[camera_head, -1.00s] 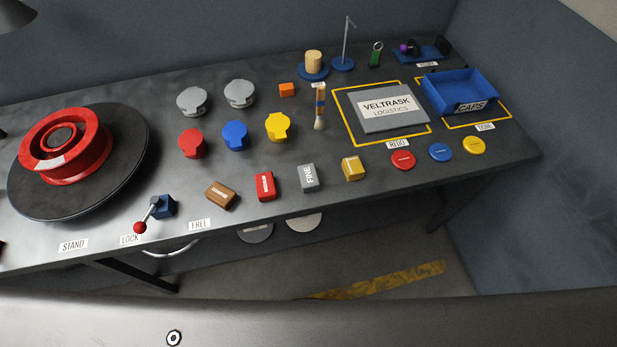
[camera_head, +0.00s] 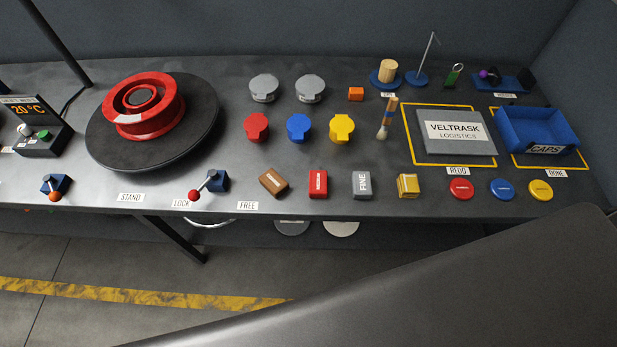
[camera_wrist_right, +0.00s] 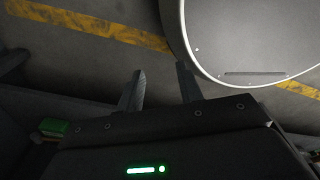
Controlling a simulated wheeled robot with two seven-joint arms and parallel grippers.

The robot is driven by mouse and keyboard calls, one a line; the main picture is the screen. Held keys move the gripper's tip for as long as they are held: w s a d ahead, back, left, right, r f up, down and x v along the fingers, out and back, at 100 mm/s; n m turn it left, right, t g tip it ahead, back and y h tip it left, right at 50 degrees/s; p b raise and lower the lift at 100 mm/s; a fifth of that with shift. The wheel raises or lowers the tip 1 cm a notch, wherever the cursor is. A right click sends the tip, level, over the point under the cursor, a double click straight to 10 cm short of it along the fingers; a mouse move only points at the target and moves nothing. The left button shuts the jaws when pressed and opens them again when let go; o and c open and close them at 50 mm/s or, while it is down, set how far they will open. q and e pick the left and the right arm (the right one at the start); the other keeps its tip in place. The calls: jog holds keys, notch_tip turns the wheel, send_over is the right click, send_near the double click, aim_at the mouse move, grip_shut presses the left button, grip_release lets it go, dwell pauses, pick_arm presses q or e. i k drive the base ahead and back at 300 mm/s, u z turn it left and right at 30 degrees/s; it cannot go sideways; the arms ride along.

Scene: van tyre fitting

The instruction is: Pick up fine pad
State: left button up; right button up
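The fine pad (camera_head: 361,184) is a grey block with the word FINE on it. It lies near the front edge of the bench, between a red block (camera_head: 318,183) and a yellow block (camera_head: 408,185). My right gripper (camera_wrist_right: 160,84) shows in the right wrist view with its two fingers apart and nothing between them. It is over the floor, away from the pad. My left gripper is in neither view.
A brown block (camera_head: 273,184) lies left of the red one. A red wheel rim (camera_head: 144,105) sits on a round black stand (camera_head: 104,137). Coloured discs (camera_head: 461,189) and a blue CAPS tray (camera_head: 540,127) are at the right. Clear bench surrounds the pad.

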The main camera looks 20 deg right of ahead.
aim_at(361, 180)
jog(key=u, duration=1.5)
jog(key=k, duration=0.6)
jog(key=z, duration=1.55)
